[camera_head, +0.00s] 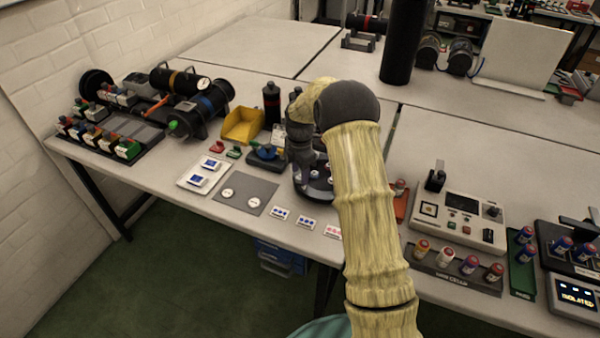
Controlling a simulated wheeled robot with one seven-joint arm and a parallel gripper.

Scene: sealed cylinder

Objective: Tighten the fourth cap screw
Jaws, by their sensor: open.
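My arm reaches from the bottom centre up and over the table, and my gripper (303,170) points down at its end. The gripper is open, but its fingertips are small and hard to make out. Below and beside it is a dark round fixture (316,184) with small light spots, largely hidden by my gripper and arm. The spots may be screw heads; I cannot tell which is the fourth cap screw or whether the gripper touches one.
Left of the fixture are a yellow bin (241,125), a dark bottle (271,104), a grey mat (245,193) with two white discs, and a white tray (205,175). Dark cylinders (203,108) lie farther left. At right are a control panel (458,219) and a rack (455,268) of small capped containers.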

